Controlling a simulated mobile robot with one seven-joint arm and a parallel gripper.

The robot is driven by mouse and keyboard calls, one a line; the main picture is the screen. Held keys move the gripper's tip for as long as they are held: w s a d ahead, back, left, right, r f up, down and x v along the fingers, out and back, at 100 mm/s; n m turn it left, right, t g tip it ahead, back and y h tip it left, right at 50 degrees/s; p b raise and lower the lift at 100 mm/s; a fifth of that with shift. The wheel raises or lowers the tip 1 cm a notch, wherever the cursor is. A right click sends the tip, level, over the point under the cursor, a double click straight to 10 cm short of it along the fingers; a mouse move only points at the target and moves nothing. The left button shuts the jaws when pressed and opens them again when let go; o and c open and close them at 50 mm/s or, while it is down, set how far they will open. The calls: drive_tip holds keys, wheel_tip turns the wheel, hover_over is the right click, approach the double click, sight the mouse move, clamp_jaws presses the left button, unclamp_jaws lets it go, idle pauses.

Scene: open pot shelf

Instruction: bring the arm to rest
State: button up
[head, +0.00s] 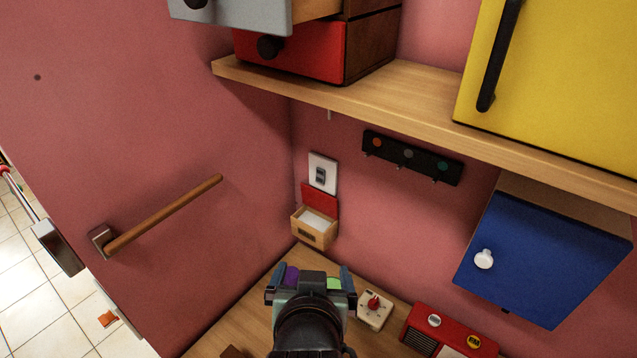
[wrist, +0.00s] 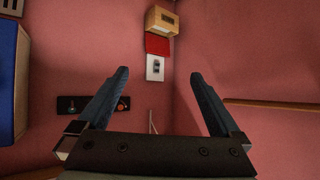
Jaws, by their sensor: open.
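My gripper (head: 312,280) is at the lower middle of the head view, over the wooden counter. In the wrist view its two blue-grey fingers (wrist: 162,95) stand wide apart with nothing between them. A purple thing and a green thing show behind the gripper in the head view, mostly hidden by it. I cannot tell what they are or whether they touch it.
A wooden shelf (head: 420,100) with a red drawer (head: 300,52) and a yellow cabinet (head: 560,80) hangs above. A blue cabinet (head: 545,260) is at right. A red radio (head: 450,335) and a joystick box (head: 374,312) stand on the counter. A wooden bar (head: 165,215) juts from the left wall.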

drive_tip(key=w+r+t, duration=0.3)
drive_tip(key=r+t, duration=0.2)
drive_tip(key=r, duration=0.9)
drive_tip(key=s+r+t, duration=0.3)
drive_tip(key=r, duration=0.6)
drive_tip(key=s+r+t+b, duration=0.1)
drive_tip(key=s+r+t, duration=0.3)
drive_tip(key=r, duration=0.5)
drive_tip(key=s+d+r+t+b, duration=0.1)
drive_tip(key=s+r+t, duration=0.3)
drive_tip(key=r, duration=0.6)
drive_tip(key=shift+n, duration=0.4)
drive_tip(key=shift+c, duration=0.2)
